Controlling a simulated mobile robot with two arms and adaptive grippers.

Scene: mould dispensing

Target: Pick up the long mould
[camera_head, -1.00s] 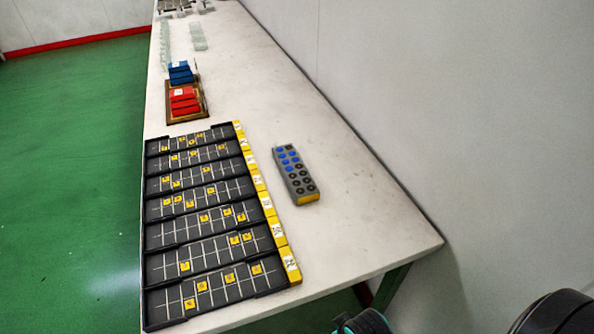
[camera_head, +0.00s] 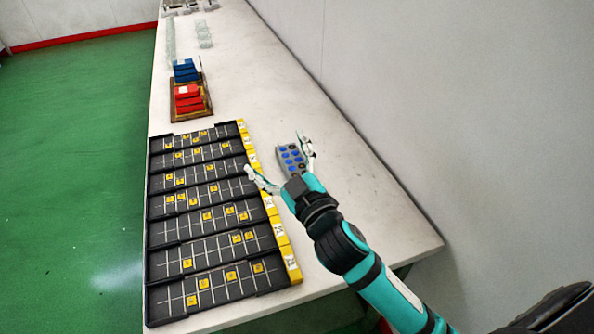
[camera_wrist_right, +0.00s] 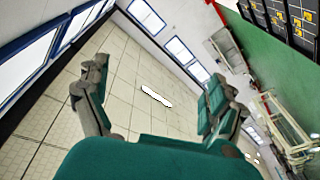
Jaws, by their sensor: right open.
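The long mould (camera_head: 291,158) is a grey block with rows of blue and dark round cavities, lying on the white table right of the black trays. My right gripper (camera_head: 276,154) is open, its two fingers spread wide over the mould's area in the head view. The gripper and wrist hide the mould's near end. I cannot tell how high the gripper is above it. In the right wrist view the open gripper (camera_wrist_right: 157,77) has nothing between its fingers, and the mould does not show. My left gripper is not in view.
Several black trays (camera_head: 205,252) with yellow pieces and yellow ends lie left of the gripper. Red boxes (camera_head: 187,98) and blue boxes (camera_head: 185,70) stand farther back. A grey wall (camera_head: 470,110) borders the table on the right. The table (camera_head: 275,90) behind the mould is clear.

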